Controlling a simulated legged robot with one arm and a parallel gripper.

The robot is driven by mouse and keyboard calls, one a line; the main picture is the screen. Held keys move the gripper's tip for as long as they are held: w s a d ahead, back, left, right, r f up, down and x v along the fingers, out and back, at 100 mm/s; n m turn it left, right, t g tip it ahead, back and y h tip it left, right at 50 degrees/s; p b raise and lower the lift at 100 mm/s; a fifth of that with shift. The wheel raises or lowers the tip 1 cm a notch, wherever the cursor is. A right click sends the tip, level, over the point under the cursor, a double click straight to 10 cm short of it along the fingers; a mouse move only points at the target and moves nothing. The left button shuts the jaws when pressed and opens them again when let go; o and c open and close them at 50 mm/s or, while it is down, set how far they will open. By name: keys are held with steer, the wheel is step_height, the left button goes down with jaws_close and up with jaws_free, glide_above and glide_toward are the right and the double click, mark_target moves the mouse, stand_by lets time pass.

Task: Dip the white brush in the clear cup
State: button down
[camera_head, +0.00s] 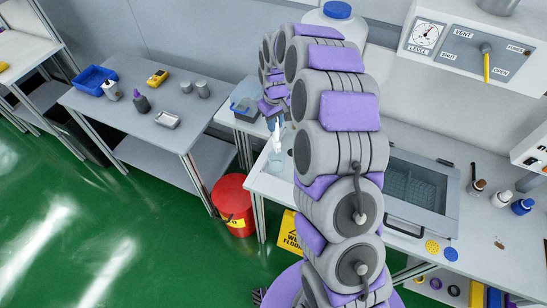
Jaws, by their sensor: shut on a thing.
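My arm arches up and over, and its far end comes down to my gripper (275,119) above the left part of the white bench. My gripper is shut on the white brush (277,132), a thin pale upright shape below it. The clear cup (274,162) stands on the bench directly below the brush and is small and see-through. Whether the brush tip is inside the cup or just above it, I cannot tell. My arm hides the bench just right of the cup.
A blue-grey box (244,108) stands behind the cup. A large white jug (335,25) is at the back. A lidded glass case (415,185) and several bottles lie right. A red bucket (234,205) and yellow wet-floor sign (290,232) stand on the floor.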

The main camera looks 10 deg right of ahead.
steer(key=shift+r+p, duration=0.6)
steer(key=shift+r, duration=1.45)
steer(key=shift+f, duration=0.1)
